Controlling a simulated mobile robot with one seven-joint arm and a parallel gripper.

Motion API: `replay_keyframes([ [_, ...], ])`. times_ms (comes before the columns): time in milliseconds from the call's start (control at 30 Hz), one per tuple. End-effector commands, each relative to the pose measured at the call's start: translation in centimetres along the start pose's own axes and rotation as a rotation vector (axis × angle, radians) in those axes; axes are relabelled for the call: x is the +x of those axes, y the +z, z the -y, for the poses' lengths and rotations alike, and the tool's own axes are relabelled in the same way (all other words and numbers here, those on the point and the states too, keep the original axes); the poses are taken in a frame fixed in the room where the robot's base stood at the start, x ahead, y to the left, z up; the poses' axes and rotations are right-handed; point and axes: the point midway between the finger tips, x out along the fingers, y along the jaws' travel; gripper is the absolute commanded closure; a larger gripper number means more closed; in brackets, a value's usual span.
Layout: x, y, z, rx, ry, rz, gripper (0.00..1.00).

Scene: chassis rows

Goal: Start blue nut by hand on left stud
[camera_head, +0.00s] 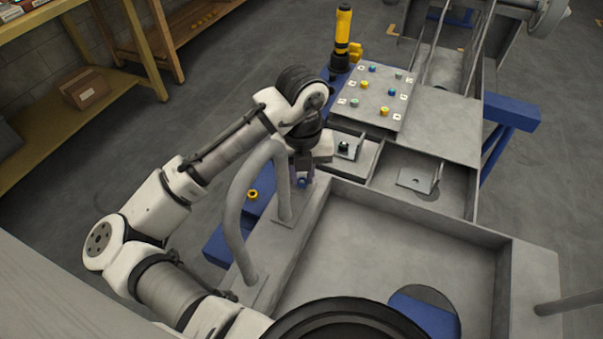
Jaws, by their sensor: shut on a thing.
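My gripper (302,177) points down beside the grey tube handle, over the left edge of the chassis. It is shut on a small blue nut (302,183), which shows at the fingertips. Whether the nut touches anything below it is hard to tell. The left stud cannot be made out. A grey plate (385,88) behind the gripper carries several blue, yellow and green nuts beside small white labels.
The tube handle (236,205) stands close to my gripper. A yellow-black tool (342,40) stands upright at the back. The large front bay (385,240) is mostly clear.

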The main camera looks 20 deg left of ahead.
Motion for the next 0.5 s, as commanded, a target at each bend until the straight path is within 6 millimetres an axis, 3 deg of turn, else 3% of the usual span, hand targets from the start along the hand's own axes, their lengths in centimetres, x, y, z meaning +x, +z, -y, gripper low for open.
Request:
replay_keyframes([
  [233, -0.02, -0.01, 0.0, -0.001, 0.0, -0.001, 0.97],
  [267, -0.02, -0.01, 0.0, -0.001, 0.0, -0.001, 0.8],
  [300, -0.02, -0.01, 0.0, -0.002, 0.0, -0.001, 0.74],
  [433, -0.03, -0.01, 0.0, -0.002, 0.0, -0.001, 0.57],
  [500, -0.03, 0.0, 0.0, -0.002, 0.0, 0.0, 0.55],
])
